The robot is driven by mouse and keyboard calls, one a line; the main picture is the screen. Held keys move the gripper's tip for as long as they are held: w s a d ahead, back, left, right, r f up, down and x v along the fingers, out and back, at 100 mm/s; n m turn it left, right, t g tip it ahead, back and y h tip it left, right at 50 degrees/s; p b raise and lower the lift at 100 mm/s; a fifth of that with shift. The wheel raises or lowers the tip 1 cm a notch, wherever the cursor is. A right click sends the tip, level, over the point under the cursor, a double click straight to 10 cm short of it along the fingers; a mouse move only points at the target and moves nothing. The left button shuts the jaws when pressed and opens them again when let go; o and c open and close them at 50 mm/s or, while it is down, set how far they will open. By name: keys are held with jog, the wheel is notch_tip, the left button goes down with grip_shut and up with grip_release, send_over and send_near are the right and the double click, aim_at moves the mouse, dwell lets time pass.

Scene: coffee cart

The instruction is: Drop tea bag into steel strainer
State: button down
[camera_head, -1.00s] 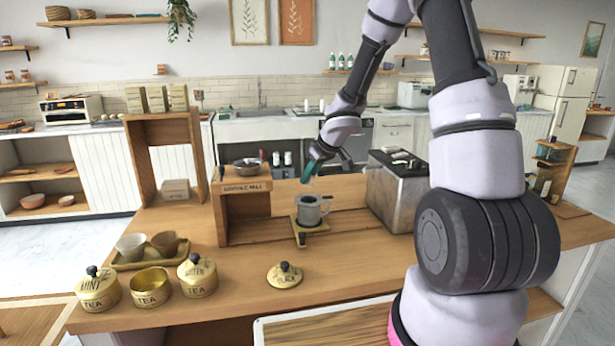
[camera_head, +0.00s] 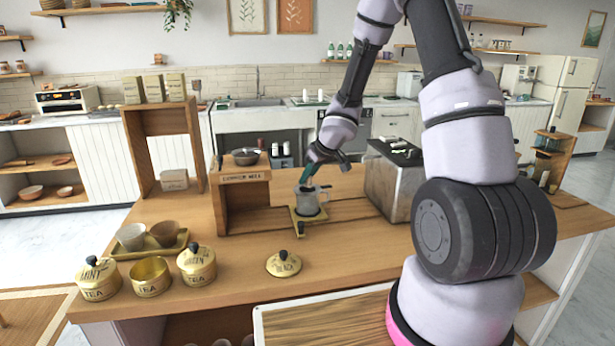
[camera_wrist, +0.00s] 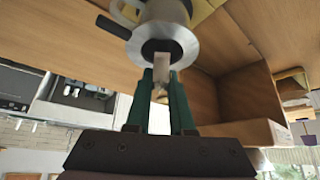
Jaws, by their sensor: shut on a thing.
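My gripper (camera_head: 309,173) is shut on a small pale tea bag (camera_wrist: 161,60), held between the green fingertips in the wrist view. The steel strainer (camera_wrist: 187,45) has a wide rim, a dark opening and a black handle, and sits on top of a grey metal cup (camera_head: 308,204). In the wrist view the tea bag overlaps the strainer's opening. I cannot tell how deep the bag reaches into it. The fingertips are just above the strainer. In the head view the gripper hides part of the strainer, and the bag cannot be made out.
The cup stands on a small gold stand (camera_head: 311,227). A wooden box shelf (camera_head: 245,205) is close on the left, and a steel machine (camera_head: 392,185) on the right. Tea tins (camera_head: 150,277) and a loose gold lid (camera_head: 284,263) lie toward the front.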

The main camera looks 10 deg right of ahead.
jog(key=c, duration=0.7)
grip_release()
jog(key=shift+r, duration=0.1)
jog(key=s+d+r+m+t+h, duration=0.1)
jog(key=s+d+r+m+h, duration=0.2)
jog(key=r, duration=0.6)
jog(key=s+d+r+m+t+h, duration=0.1)
jog(key=s+d+r+m+t, duration=0.15)
jog(key=d+r, duration=0.5)
jog(key=s+d+r+m+h, duration=0.15)
jog(key=s+r, duration=0.25)
jog(key=r, duration=0.6)
jog(key=s+a+r+m+g+y, duration=0.1)
jog(key=s+a+y, duration=0.1)
jog(key=s, duration=0.8)
jog(key=s+a+r+m+g+y, duration=0.1)
jog(key=s+a, duration=0.3)
jog(key=s, duration=0.6)
jog(key=shift+s+a+r+m+y, duration=0.15)
jog(key=shift+s+r+m+y, duration=0.15)
jog(key=shift+r+m+y, duration=0.4)
